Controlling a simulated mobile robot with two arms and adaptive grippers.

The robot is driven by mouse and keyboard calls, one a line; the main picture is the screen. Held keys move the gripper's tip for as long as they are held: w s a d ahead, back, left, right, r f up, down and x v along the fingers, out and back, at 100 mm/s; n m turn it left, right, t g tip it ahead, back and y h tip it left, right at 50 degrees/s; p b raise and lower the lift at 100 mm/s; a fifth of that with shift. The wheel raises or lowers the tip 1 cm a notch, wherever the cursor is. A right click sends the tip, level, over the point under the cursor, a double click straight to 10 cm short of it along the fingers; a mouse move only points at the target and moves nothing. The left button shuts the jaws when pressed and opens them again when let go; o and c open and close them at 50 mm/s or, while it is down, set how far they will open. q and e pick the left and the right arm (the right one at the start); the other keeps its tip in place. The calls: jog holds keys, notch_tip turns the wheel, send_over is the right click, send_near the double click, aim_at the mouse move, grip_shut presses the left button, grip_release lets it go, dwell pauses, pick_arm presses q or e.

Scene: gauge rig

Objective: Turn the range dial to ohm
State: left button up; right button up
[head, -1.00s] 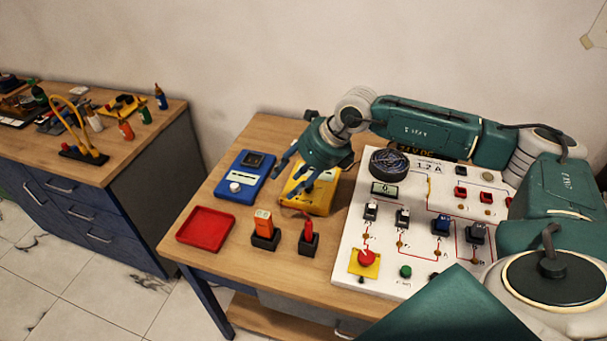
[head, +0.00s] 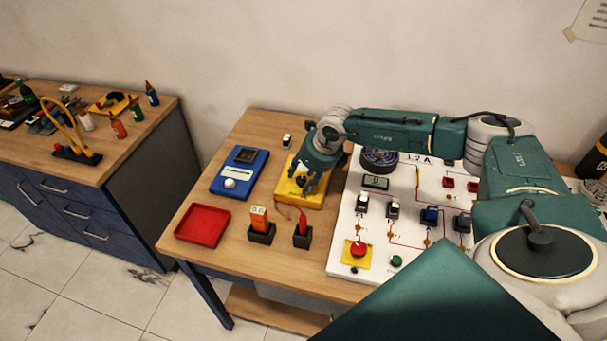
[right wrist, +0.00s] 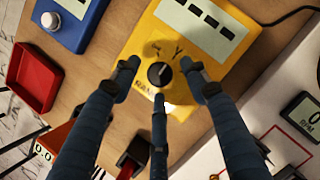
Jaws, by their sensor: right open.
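The yellow meter (head: 313,194) lies on the table between the blue meter and the white panel. In the right wrist view the yellow meter (right wrist: 215,30) shows a grey display and a round black range dial (right wrist: 159,73). My right gripper (head: 299,188) is over the yellow meter. In the right wrist view my right gripper (right wrist: 160,80) has its fingers open around the dial, apart from it, with nothing held. The dial is hidden by my gripper in the head view. My left gripper is not in view.
A blue meter (head: 240,170), red tray (head: 203,226), orange tester (head: 259,219) and red probe (head: 302,226) in black holders stand left and front of the yellow meter. The white panel (head: 345,240) with switches is to the right.

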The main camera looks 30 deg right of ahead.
jog(key=shift+f, duration=0.15)
grip_shut()
